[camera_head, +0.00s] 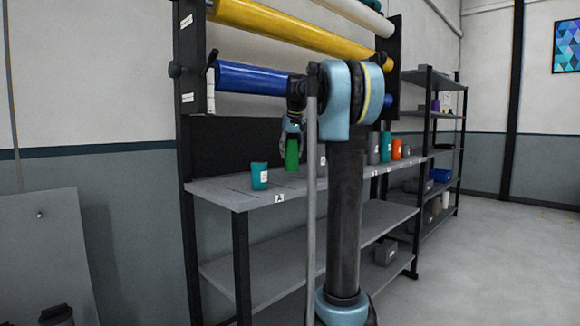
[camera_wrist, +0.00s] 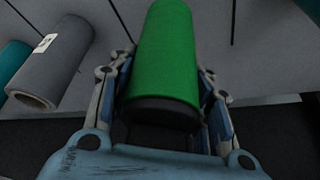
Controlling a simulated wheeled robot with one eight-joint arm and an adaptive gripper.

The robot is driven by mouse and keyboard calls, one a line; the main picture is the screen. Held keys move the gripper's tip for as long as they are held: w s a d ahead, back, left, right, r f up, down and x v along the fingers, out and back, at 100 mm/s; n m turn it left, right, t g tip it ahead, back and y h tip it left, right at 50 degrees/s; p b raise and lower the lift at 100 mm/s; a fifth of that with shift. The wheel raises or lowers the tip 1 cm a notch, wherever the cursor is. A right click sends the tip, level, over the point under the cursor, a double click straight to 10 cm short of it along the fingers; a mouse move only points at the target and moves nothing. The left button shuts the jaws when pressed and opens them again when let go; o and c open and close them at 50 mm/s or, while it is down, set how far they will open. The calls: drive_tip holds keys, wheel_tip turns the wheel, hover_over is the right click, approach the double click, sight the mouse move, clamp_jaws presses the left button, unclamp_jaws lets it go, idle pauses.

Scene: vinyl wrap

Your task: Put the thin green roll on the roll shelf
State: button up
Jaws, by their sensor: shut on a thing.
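The thin green roll (camera_head: 292,155) hangs upright below my gripper (camera_head: 291,128) in the head view, over the grey top board of the roll shelf (camera_head: 222,192). My gripper is shut on the green roll. In the wrist view the green roll (camera_wrist: 168,55) lies between both fingers of my gripper (camera_wrist: 165,88), its dark end near the palm. I cannot tell whether its lower end touches the board. A wider teal roll (camera_head: 259,176) with a white label stands on the board to the left of it.
Grey (camera_head: 373,148), teal (camera_head: 386,147) and orange (camera_head: 396,149) rolls stand farther right on the board. A grey roll (camera_wrist: 58,62) and a teal roll (camera_wrist: 12,58) show beside my gripper. Blue (camera_head: 250,79) and yellow (camera_head: 285,28) rolls hang above. My arm hides the board's middle.

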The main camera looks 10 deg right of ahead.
drive_tip(key=shift+f, duration=2.25)
drive_tip(key=o, duration=1.1)
drive_tip(key=v, duration=1.2)
drive_tip(key=shift+s, duration=0.1)
drive_tip(key=s+f, duration=1.4)
drive_tip(key=f, duration=0.1)
drive_tip(key=s+f+g, duration=0.1)
drive_tip(key=s+f, duration=1.3)
drive_tip(key=f, duration=0.1)
drive_tip(key=s+f+m+g, duration=0.1)
drive_tip(key=s+f, duration=1.3)
drive_tip(key=f, duration=0.1)
drive_tip(key=shift+s+f, duration=0.15)
drive_tip(key=shift+f, duration=0.2)
